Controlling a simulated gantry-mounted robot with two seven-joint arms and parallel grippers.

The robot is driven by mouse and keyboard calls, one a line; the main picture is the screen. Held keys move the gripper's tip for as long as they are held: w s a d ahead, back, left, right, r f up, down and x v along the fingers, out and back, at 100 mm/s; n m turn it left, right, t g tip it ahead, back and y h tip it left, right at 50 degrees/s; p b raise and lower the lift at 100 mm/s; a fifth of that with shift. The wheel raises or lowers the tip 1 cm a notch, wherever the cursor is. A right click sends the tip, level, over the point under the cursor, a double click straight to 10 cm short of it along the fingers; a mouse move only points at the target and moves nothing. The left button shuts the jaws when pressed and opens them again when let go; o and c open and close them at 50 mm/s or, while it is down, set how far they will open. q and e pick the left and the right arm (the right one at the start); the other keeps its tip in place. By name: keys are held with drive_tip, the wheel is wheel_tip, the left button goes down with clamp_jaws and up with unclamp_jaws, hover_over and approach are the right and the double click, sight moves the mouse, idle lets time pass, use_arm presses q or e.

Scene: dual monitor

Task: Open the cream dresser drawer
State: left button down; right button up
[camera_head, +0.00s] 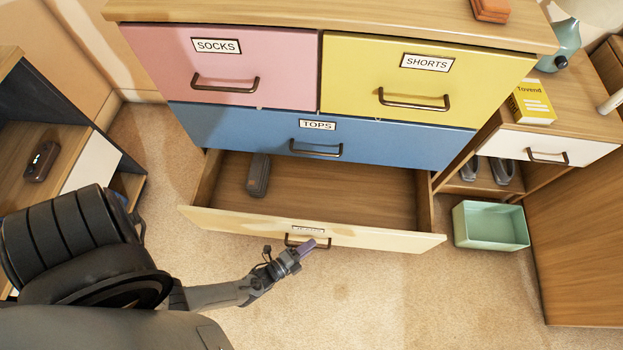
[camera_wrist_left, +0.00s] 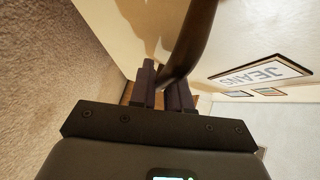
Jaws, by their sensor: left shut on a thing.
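The cream drawer (camera_head: 310,228) is the bottom drawer of the dresser and stands well out, its wooden inside showing. A dark case (camera_head: 258,175) lies in it toward the left. Its dark bar handle (camera_head: 296,241) is on the front, below a label partly hidden by foreshortening. My left gripper (camera_head: 308,246) is shut on the handle near its middle. In the left wrist view the fingers (camera_wrist_left: 163,88) close around the dark handle (camera_wrist_left: 188,45), beside the JEANS label (camera_wrist_left: 262,71). My right gripper is not in view.
Above are the shut pink SOCKS (camera_head: 225,65), yellow SHORTS (camera_head: 425,75) and blue TOPS (camera_head: 340,143) drawers. A mint bin (camera_head: 490,225) stands on the carpet right of the cream drawer. A side cabinet (camera_head: 50,150) stands at the left. Carpet in front is clear.

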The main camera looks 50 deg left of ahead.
use_arm(q)
drive_tip(key=s+d, duration=0.3)
drive_tip(key=shift+s+d, duration=0.25)
drive_tip(key=shift+d, duration=0.1)
drive_tip(key=c, duration=1.2)
unclamp_jaws()
drive_tip(key=shift+s+r+p, duration=0.25)
drive_tip(key=shift+s+p, duration=0.2)
drive_tip(key=shift+s, duration=1.3)
drive_tip(key=shift+s+r+p, duration=0.3)
drive_tip(key=shift+s+p, duration=0.15)
drive_tip(key=shift+s, duration=1.35)
drive_tip(key=shift+s+r+p, duration=0.25)
drive_tip(key=shift+s+p, duration=0.2)
drive_tip(key=shift+s, duration=1.3)
